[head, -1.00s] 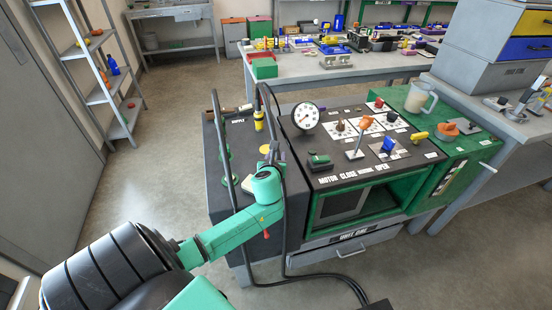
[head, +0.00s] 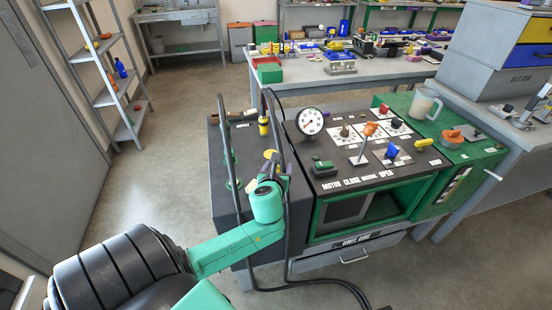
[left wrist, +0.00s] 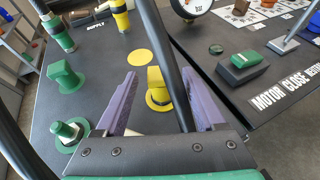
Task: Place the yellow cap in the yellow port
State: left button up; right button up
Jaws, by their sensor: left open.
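A yellow cap-like piece (left wrist: 156,80) with a blocky top and round flange stands upright on the dark cart top, between my left gripper's fingers. My left gripper (left wrist: 160,74) is open, its purple fingers on either side of the piece with gaps visible. Whether the flange is the cap's own or the yellow port's, I cannot tell. A flat yellow disc (left wrist: 139,57) lies just beyond; it also shows in the head view (head: 271,154). In the head view my forearm and wrist hide the piece. My right gripper is not in view.
A black hose (left wrist: 170,55) rises close to the right finger. Green fittings (left wrist: 66,76) stand at left, and a yellow-and-black fitting (left wrist: 120,15) stands behind. A control panel (head: 350,172) with a gauge (head: 310,121) and levers adjoins on the right.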

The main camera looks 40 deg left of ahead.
pick_arm(q)
jog(key=v, duration=0.6)
jog(key=shift+s+d+r, duration=0.15)
jog(key=shift+s, duration=0.05)
